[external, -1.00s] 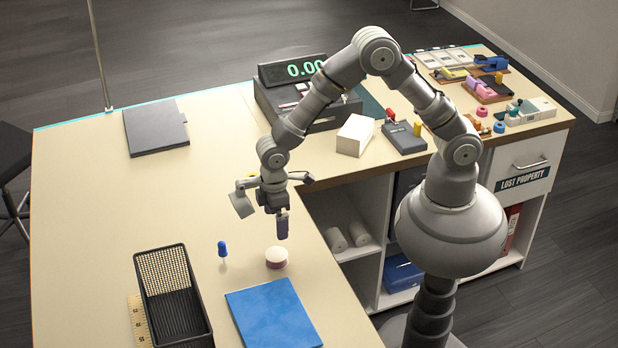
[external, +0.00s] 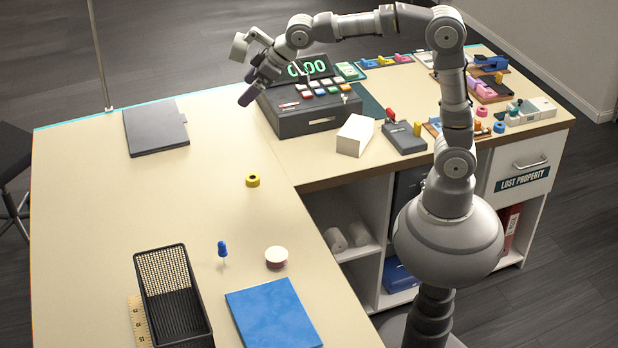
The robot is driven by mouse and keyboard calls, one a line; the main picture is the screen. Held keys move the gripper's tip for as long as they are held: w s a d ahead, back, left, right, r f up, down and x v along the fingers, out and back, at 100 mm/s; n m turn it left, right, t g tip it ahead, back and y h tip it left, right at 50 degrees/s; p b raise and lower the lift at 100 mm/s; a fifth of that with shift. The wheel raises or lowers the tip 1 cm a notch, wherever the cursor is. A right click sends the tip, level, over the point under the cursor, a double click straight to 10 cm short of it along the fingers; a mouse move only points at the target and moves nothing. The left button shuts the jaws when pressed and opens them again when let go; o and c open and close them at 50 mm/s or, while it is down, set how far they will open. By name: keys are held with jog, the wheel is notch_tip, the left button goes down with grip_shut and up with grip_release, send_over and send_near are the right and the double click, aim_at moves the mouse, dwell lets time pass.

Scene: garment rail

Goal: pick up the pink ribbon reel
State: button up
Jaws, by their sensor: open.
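A blue pushpin-like object (external: 222,249) stands left of the reel. A black mesh basket (external: 188,268) and blue folder (external: 273,314) are near. The cash register (external: 300,118) is beside my gripper. The counter's left middle is clear.

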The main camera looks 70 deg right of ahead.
jog(key=s+d+r+m+t+b, duration=0.2)
jog(key=s+d+r+t+b, duration=0.1)
jog(key=d+r, duration=0.6)
jog(key=shift+s+d+r+m+t+h+b, duration=0.35)
jog(key=shift+r+t+b, duration=0.2)
jog(key=shift+t+b, duration=0.4)
jog(key=s+d+r+t+b, duration=0.1)
jog(key=s+d+r, duration=0.1)
jog(key=r, duration=0.1)
jog(key=s+d+r+m+t+h+b, duration=0.1)
jog(key=s+d+r, duration=0.1)
jog(key=r, duration=0.1)
jog(key=s+d+r+t+b, duration=0.1)
jog(key=s+d+r, duration=0.1)
jog(key=s+r, duration=0.1)
jog(key=shift+d+m+h, duration=0.25)
jog(key=shift+m, duration=0.1)
jog(key=shift+c, duration=0.9)
